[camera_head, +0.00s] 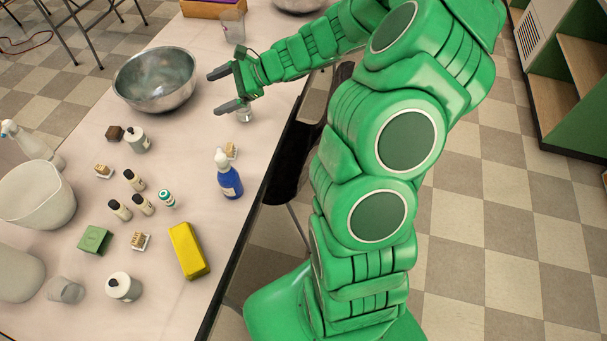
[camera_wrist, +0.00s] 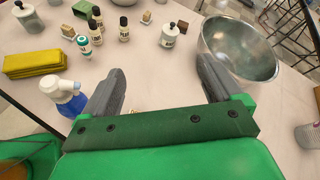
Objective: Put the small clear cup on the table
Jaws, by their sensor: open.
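A small clear cup (camera_head: 244,115) stands on the table (camera_head: 190,130) near the right edge, just below my gripper in the head view. My gripper (camera_head: 215,92) is open above the table, its fingers pointing left toward the metal bowl. In the wrist view my gripper (camera_wrist: 160,68) has its two dark fingers spread, with only tabletop and distant items between them. The small cup is not visible there, perhaps hidden by the gripper body. Another clear cup (camera_head: 66,290) stands at the front left, and a taller clear cup (camera_head: 232,26) stands at the back.
A metal bowl (camera_head: 155,80) stands left of my gripper. Several small bottles, brushes and a white tub (camera_head: 36,197) fill the left. The table's right edge is close to my gripper.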

